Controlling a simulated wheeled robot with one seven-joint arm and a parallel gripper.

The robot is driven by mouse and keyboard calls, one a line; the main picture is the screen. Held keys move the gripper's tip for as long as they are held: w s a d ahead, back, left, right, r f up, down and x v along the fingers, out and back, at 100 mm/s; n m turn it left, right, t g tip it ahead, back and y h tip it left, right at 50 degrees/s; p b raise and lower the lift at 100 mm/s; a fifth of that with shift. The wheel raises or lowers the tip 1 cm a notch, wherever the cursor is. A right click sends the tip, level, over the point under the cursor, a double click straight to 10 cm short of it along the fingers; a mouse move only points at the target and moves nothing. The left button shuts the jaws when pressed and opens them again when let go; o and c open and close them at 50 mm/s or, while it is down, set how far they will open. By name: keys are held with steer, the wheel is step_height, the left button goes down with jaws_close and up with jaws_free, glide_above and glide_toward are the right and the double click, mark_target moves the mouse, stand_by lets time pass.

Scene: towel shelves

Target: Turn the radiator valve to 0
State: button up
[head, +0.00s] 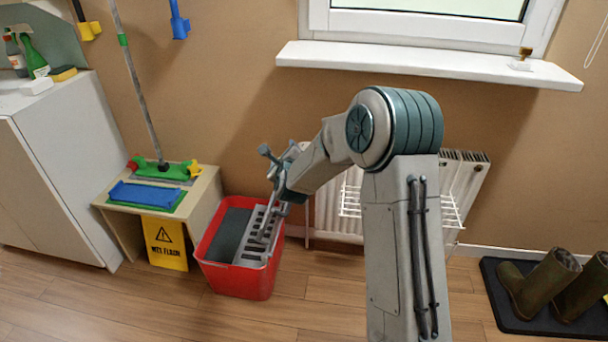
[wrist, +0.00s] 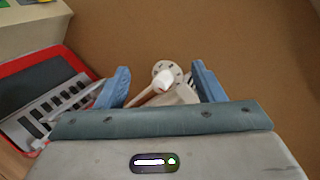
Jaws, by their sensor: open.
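The radiator (head: 325,212) stands against the tan wall, partly hidden behind my arm. In the wrist view, the radiator valve (wrist: 163,82) shows as a white knob with a pale round dial plate with dark marks behind it and a beige pipe or body below. It appears between my two blue fingers. My gripper (wrist: 160,68) is open and empty; I cannot tell whether either finger touches the valve. In the head view, my gripper (head: 272,182) is above the red bucket's right side, left of the radiator, and the valve cannot be made out there. The knob's setting is not readable.
A red bucket (head: 238,281) with a grey wringer stands below my gripper. A low wooden table (head: 206,196) with mop pads and a yellow wet floor sign (head: 166,244) is to its left. A windowsill (head: 420,65) juts out above the radiator. Boots (head: 540,284) stand at right.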

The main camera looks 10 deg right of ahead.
steer(key=w+d+f+m+t+h+b, duration=0.1)
steer(key=w+d+f+m+h+b, duration=0.15)
steer(key=f+m, duration=0.4)
steer(key=w+d+f+m+t+h+b, duration=0.1)
steer(key=d+f+m+h+b, duration=0.2)
steer(key=f+m, duration=0.4)
steer(key=shift+n, duration=0.35)
steer(key=b+x, duration=0.1)
steer(key=x, duration=0.3)
steer(key=b+x, duration=0.1)
steer(key=x, duration=0.4)
steer(key=a+f+b+x, duration=0.1)
steer(key=x, duration=0.3)
steer(key=shift+w, duration=0.3)
steer(key=c, duration=1)
